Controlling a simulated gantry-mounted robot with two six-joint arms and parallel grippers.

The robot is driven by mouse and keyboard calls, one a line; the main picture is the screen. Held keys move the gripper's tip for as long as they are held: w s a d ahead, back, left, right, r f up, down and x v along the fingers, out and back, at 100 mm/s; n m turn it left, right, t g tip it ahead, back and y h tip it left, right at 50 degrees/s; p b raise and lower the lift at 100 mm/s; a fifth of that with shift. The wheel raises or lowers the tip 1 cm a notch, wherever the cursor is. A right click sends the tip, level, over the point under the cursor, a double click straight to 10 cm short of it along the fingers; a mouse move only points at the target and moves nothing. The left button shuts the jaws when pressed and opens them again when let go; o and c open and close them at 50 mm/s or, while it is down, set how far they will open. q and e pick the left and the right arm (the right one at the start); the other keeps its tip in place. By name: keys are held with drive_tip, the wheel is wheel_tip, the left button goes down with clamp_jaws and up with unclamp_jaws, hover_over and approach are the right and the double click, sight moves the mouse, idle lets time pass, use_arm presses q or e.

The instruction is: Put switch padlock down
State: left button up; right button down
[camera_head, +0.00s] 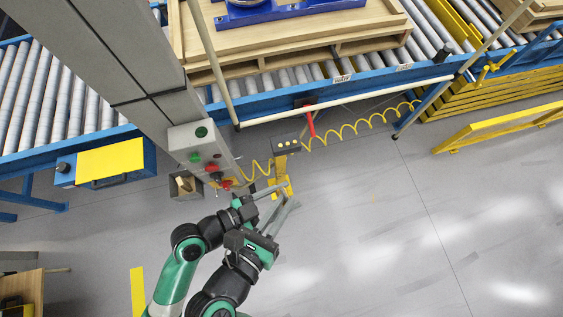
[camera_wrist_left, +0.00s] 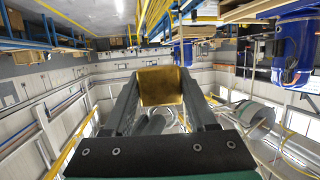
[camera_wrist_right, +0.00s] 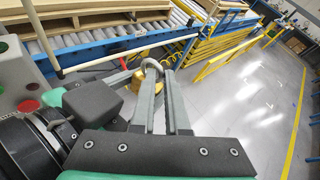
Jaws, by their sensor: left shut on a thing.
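The padlock (camera_wrist_left: 161,86) shows as a brass block between the fingertips of my left gripper (camera_head: 277,190), which is shut on it. The grey switch box (camera_head: 197,137), with green and red controls, is on the column to the left of the grippers.
A small open holder (camera_head: 185,187) sits below the switch box. A button box (camera_head: 287,145) with a coiled yellow cable (camera_head: 349,133) is beyond the grippers. The blue-framed roller conveyor (camera_head: 240,112) crosses behind. The floor to the right (camera_head: 370,230) is clear.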

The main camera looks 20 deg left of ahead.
use_arm(q)
drive_tip(key=o, duration=1.4)
drive_tip(key=shift+c, duration=0.2)
drive_tip(key=shift+a+f, duration=0.1)
drive_tip(key=shift+f, duration=0.05)
drive_tip(key=w+a+f+y, duration=0.1)
drive_tip(key=a+f+y, duration=0.2)
drive_tip(key=a+f, duration=0.3)
drive_tip(key=w+r+y, duration=0.2)
drive_tip(key=w, duration=0.2)
drive_tip(key=w+a+r+n+t, duration=0.1)
drive_tip(key=w+r+t, duration=0.35)
drive_tip(key=r, duration=0.85)
drive_tip(key=w+a+r+n+t, duration=0.1)
drive_tip(key=w+a+r+t, duration=0.3)
drive_tip(key=r, duration=0.8)
drive_tip(key=s+r+n+t+y, duration=0.1)
drive_tip(key=s+r+t, duration=0.3)
drive_tip(key=r, duration=1.2)
drive_tip(key=s+a+r+n+t+y, duration=0.1)
drive_tip(key=s+r+n+t, duration=0.2)
drive_tip(key=r, duration=1.4)
drive_tip(key=shift+s+a+n+t, duration=0.3)
drive_tip(key=shift+s+n, duration=0.3)
drive_tip(key=shift+s, duration=0.25)
